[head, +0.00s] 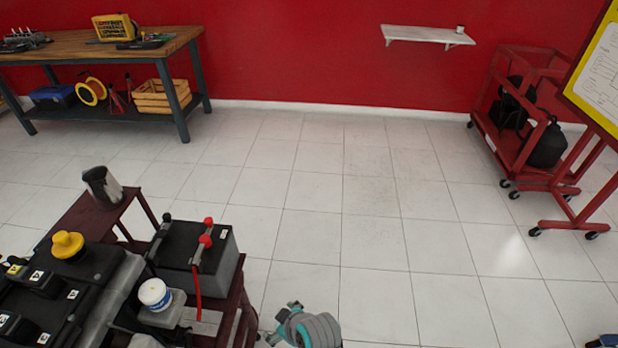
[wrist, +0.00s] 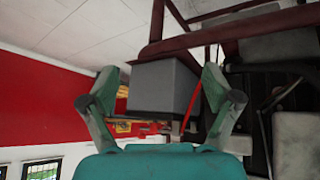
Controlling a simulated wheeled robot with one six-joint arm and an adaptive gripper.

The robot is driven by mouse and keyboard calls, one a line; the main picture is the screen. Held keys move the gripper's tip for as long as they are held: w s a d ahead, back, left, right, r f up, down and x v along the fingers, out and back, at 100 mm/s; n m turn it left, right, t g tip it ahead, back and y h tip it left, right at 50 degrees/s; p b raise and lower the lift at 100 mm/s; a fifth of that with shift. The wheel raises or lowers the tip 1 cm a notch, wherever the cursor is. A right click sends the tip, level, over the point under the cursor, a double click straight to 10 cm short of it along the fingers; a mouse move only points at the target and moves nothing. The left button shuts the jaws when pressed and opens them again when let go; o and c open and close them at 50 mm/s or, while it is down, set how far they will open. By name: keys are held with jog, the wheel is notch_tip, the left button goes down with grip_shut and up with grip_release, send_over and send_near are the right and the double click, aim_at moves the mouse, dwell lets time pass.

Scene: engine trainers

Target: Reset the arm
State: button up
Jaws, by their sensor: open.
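My gripper (wrist: 160,78) shows in the wrist view with its two teal-grey fingers spread wide apart and nothing held between them. A teal and grey part of my arm (head: 306,328) shows at the bottom middle of the head view; the fingers cannot be made out there. The wrist picture is turned over, with the floor at the top. A grey battery box (wrist: 165,88) appears beyond the fingers, and I cannot tell how far off it is. The black-topped battery (head: 190,245) stands on a dark red stand, with red clamps and a red cable on top.
The engine trainer (head: 75,290) with a yellow cap (head: 67,244) and a white tub (head: 155,294) stand at the lower left. A workbench (head: 160,45) is at the back left. A red cart (head: 540,170) and a board (head: 598,80) are at the right. The middle floor is clear.

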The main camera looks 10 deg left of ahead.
jog(key=s+d+f+m+t+h, duration=0.1)
jog(key=s+d+m+t, duration=0.25)
jog(key=s+d, duration=0.55)
jog(key=s+d+m+t+h, duration=0.15)
jog(key=s+d+m, duration=0.3)
jog(key=d, duration=0.85)
jog(key=s+d+r+m+t+h, duration=0.1)
jog(key=s+d+r+m+t, duration=0.1)
jog(key=s+d+r, duration=0.3)
jog(key=s+d+r+m+t+h, duration=0.2)
jog(key=s+d+r, duration=0.3)
jog(key=s+r, duration=0.8)
notch_tip(320, 180, up, 2)
jog(key=shift+m+t, duration=0.5)
jog(key=shift+t, duration=0.3)
